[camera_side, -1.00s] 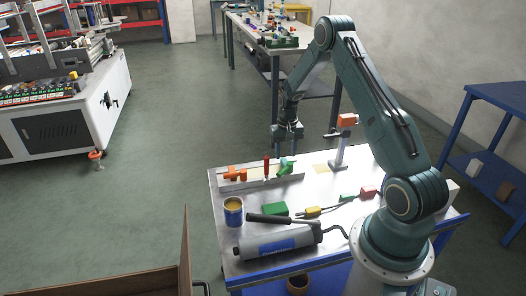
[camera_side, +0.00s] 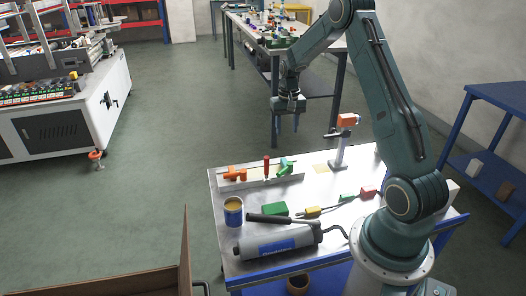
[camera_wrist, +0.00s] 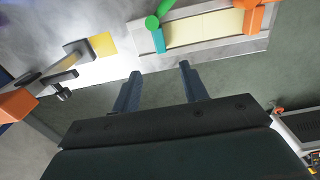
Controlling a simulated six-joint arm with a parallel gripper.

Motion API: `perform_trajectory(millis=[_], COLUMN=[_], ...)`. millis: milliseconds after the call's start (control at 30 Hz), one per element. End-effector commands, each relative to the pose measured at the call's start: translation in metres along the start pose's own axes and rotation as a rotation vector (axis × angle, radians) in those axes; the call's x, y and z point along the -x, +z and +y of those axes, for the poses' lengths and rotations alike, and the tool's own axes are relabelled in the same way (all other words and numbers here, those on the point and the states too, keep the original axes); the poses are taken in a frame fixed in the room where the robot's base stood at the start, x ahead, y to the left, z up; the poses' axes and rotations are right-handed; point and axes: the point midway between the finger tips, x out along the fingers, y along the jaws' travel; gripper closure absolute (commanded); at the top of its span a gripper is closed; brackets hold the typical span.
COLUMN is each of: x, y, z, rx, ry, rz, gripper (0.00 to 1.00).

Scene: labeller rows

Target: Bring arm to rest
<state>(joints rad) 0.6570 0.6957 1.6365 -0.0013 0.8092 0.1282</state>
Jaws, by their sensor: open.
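My gripper (camera_side: 287,125) hangs in the air above and behind the far edge of the work table (camera_side: 345,210), fingers pointing down. It is open and empty; its two fingers also show apart in the wrist view (camera_wrist: 160,71), with nothing between them. Below it, a grey fixture (camera_side: 262,182) lies along the table's far edge. An orange piece (camera_side: 235,174) sits at its left end and a green piece (camera_side: 285,167) at its right, with a red upright piece (camera_side: 267,166) between them. The wrist view also shows the green piece (camera_wrist: 152,22) and the orange piece (camera_wrist: 252,17).
A post with an orange head (camera_side: 347,120) stands right of the gripper. The table also holds a tin (camera_side: 233,212), a green block (camera_side: 274,209) and a grey cylinder (camera_side: 277,242). A bench (camera_side: 310,45) stands behind. The air around the gripper is clear.

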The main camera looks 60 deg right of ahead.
Motion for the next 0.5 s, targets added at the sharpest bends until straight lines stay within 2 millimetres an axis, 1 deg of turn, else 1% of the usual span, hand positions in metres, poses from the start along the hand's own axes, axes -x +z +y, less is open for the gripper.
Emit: perform_trajectory(millis=[167, 267, 367, 500], x=[0.001, 0.005, 0.015, 0.038], y=[0.000, 0.002, 0.006, 0.018], z=[0.000, -0.003, -0.009, -0.023], rx=[0.001, 0.008, 0.023, 0.061], ry=[0.000, -0.001, -0.002, -0.006], rz=[0.001, 0.005, 0.015, 0.039], gripper=[0.56, 0.56, 0.56, 0.56])
